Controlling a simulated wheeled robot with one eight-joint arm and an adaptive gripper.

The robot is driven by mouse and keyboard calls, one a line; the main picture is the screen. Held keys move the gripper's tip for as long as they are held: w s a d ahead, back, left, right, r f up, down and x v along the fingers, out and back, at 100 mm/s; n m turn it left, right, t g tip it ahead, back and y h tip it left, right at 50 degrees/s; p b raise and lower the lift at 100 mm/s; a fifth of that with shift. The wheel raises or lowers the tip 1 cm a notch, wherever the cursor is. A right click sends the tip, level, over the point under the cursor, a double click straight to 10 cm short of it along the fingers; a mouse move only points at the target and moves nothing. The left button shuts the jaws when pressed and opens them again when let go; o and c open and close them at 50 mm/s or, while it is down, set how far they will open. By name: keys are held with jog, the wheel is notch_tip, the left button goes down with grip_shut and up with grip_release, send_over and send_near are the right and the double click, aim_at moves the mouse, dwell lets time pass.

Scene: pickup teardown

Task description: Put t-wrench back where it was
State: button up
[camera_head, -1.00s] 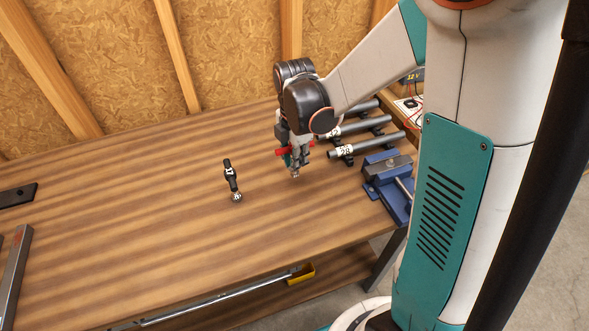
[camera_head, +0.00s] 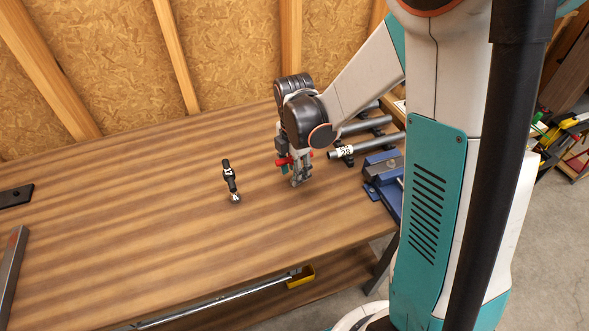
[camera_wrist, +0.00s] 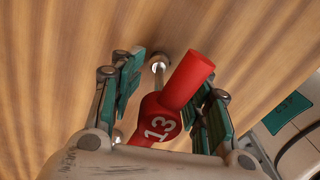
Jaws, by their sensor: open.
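A red T-shaped tool marked 13, which I take to be the t-wrench, lies between my fingers in the wrist view (camera_wrist: 190,80). A shiny metal end shows beyond it. In the head view its red bar (camera_head: 284,161) shows beside my gripper (camera_head: 299,183), low over the wooden workbench (camera_head: 150,220). My gripper's fingers stand apart on either side of the red handle in the wrist view (camera_wrist: 162,95). I cannot tell whether the tool's lower end touches the bench.
A black tool with a white 17 label (camera_head: 229,176) is on the bench left of my gripper. A dark flat piece (camera_head: 15,196) lies far left. The bench's front middle is clear.

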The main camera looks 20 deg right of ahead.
notch_tip(320, 180, up, 12)
jog(key=p, duration=0.3)
jog(key=shift+r+p, duration=0.25)
jog(key=shift+p, duration=0.1)
jog(key=s+r+m+t, duration=0.3)
jog(key=s+m, duration=0.4)
jog(key=m, duration=0.3)
jog(key=s+r+m+t, duration=0.4)
jog(key=s+r+m, duration=0.2)
jog(key=m, duration=0.5)
jog(key=shift+s+r, duration=0.25)
jog(key=shift+s, duration=0.75)
notch_tip(320, 180, down, 4)
jog(key=b, duration=0.3)
jog(key=shift+r, duration=0.25)
